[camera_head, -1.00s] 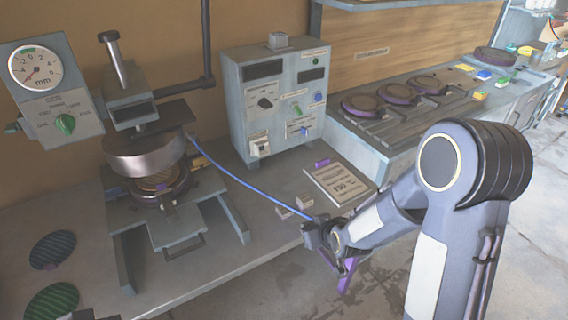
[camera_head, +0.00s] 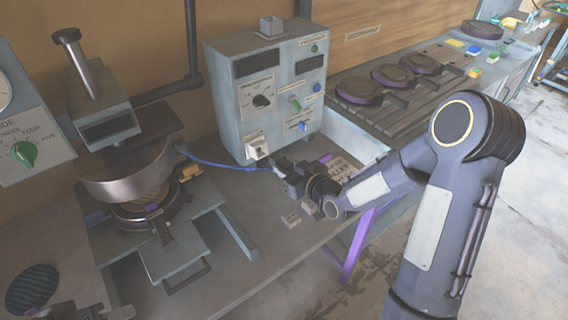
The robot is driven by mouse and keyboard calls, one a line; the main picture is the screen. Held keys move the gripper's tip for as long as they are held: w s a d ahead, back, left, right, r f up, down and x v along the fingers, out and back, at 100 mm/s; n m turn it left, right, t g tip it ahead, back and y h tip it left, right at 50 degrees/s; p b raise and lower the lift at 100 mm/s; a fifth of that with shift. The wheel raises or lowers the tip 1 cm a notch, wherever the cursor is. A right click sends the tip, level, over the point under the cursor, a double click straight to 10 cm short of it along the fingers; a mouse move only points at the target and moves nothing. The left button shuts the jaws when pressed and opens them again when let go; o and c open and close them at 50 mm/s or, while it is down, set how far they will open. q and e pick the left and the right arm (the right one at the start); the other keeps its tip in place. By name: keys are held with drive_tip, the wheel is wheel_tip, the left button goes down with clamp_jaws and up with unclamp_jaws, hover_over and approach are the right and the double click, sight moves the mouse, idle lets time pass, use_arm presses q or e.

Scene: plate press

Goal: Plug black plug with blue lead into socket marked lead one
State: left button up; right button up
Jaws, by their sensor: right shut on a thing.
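My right gripper (camera_head: 280,172) is shut on the black plug, which is mostly hidden by the fingers. It is held above the bench, in front of the grey control box (camera_head: 226,100). The blue lead (camera_head: 225,164) runs from the press (camera_head: 128,172) at the left to the gripper. The box front carries a white socket-like fitting (camera_head: 256,147) low at the left and a blue fitting (camera_head: 302,127) to its right. The labels are too small to read, so I cannot tell which is lead one. My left gripper (camera_head: 88,312) shows only in part at the lower left edge.
A printed card (camera_head: 340,168) lies partly behind my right gripper. A ribbed dark disc (camera_head: 32,287) lies at the left. A hotplate row (camera_head: 392,76) stands behind at the right.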

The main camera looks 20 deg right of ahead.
sight(277, 161)
drive_tip(key=shift+w+a, duration=0.1)
drive_tip(key=shift+w, duration=0.2)
drive_tip(key=shift+x, duration=2.1)
drive_tip(key=shift+f, duration=0.1)
drive_tip(key=shift+b, duration=0.45)
drive_tip(key=shift+b, duration=0.3)
drive_tip(key=shift+b, duration=0.45)
drive_tip(key=shift+b+x, duration=1.2)
drive_tip(key=shift+x, duration=0.8)
